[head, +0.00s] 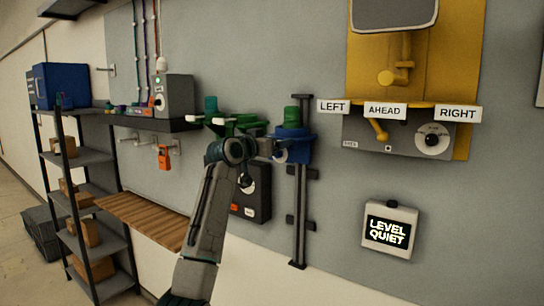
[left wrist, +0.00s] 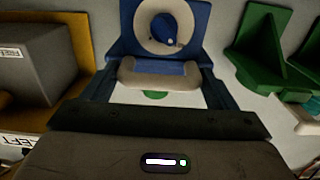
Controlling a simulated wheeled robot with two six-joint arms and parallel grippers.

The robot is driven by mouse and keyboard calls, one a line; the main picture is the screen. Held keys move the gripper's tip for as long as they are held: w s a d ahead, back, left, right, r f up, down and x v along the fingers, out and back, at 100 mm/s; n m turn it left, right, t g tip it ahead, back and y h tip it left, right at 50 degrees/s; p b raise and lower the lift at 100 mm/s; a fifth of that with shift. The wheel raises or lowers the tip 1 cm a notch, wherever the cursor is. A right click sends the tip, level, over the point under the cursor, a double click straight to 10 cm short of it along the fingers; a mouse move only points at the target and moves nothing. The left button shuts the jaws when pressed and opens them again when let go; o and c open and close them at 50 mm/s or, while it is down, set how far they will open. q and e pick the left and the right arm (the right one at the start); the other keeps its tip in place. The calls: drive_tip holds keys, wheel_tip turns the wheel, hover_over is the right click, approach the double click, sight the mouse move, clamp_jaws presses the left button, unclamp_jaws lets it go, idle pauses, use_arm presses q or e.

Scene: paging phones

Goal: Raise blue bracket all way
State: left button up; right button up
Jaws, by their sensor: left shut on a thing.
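The blue bracket (head: 296,153) sits on the dark vertical rail (head: 300,222), in the rail's upper part, with a short length of rail showing above it. A green cylinder (head: 291,114) stands on top of the bracket. My left gripper (head: 274,147) reaches it from the left and partly hides its front. In the left wrist view, the blue bracket (left wrist: 121,30) carries a beige ring and a beige bar (left wrist: 160,75). My left gripper's fingers (left wrist: 160,82) lie on both sides of that bar and are shut on it. My right gripper is not in view.
Green brackets (head: 240,122) are close left of the blue one. A yellow panel (head: 470,80) with LEFT, AHEAD and RIGHT signs is to the right. A grey box (head: 390,213) reads "LEVEL QUIET". A wooden shelf (head: 145,219) and a rack (head: 88,205) stand left.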

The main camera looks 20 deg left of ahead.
use_arm(q)
drive_tip(key=shift+r+p, duration=0.35)
drive_tip(key=shift+r, duration=1.35)
drive_tip(key=shift+s+r, duration=0.1)
drive_tip(key=shift+r, duration=0.05)
drive_tip(key=o, duration=1.3)
drive_tip(key=shift+f, duration=0.2)
drive_tip(key=b+v, duration=0.5)
drive_tip(key=v, duration=0.5)
drive_tip(key=shift+s+b, duration=0.35)
drive_tip(key=shift+b, duration=0.05)
